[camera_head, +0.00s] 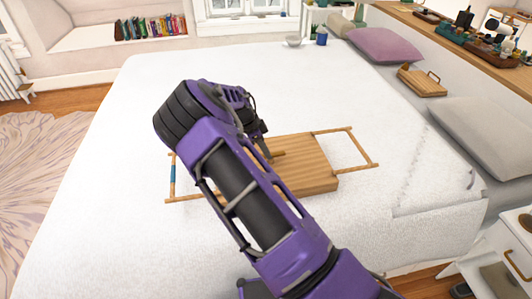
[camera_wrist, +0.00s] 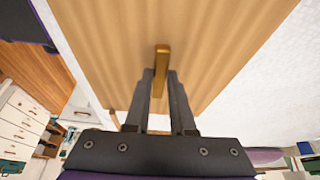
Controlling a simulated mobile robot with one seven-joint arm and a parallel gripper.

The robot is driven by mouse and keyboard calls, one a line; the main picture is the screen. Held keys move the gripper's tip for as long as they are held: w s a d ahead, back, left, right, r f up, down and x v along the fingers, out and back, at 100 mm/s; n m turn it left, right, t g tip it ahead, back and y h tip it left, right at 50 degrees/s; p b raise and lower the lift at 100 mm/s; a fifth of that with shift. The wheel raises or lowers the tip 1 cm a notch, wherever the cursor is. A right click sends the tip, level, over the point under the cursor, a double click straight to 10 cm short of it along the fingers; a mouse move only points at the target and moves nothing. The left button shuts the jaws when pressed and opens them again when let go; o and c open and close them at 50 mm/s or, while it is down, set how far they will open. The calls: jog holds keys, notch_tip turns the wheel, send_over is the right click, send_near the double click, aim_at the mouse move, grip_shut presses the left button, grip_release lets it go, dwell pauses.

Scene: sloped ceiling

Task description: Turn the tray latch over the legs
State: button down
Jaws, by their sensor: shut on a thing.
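The wooden tray (camera_head: 308,172) lies on the white bed with a leg frame sticking out at each end. The right leg frame (camera_head: 364,148) is fully clear. The left leg frame (camera_head: 171,182) has a blue band and is partly hidden by my arm. In the wrist view the tray's ribbed panel (camera_wrist: 225,45) fills the upper middle. The small wooden latch (camera_wrist: 162,58) stands out from it between my fingertips. My gripper (camera_wrist: 160,76) is shut on the latch. In the head view my arm covers the tray's left part, and my gripper (camera_head: 263,148) is mostly hidden.
The bed (camera_head: 110,150) is clear around the tray. A second folded wooden tray (camera_head: 422,82) lies at the back right near a purple pillow (camera_head: 385,45) and a grey pillow (camera_head: 490,130). A white nightstand (camera_head: 515,250) stands at the lower right.

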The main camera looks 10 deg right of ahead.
jog(key=shift+w+m, duration=0.1)
jog(key=shift+m, duration=0.2)
jog(key=c, duration=0.8)
grip_release()
jog(key=shift+o, duration=0.2)
jog(key=shift+a+r, duration=0.1)
jog(key=v, duration=1.7)
jog(key=shift+w+p, duration=0.2)
jog(key=shift+p, duration=0.15)
jog(key=shift+r, duration=0.2)
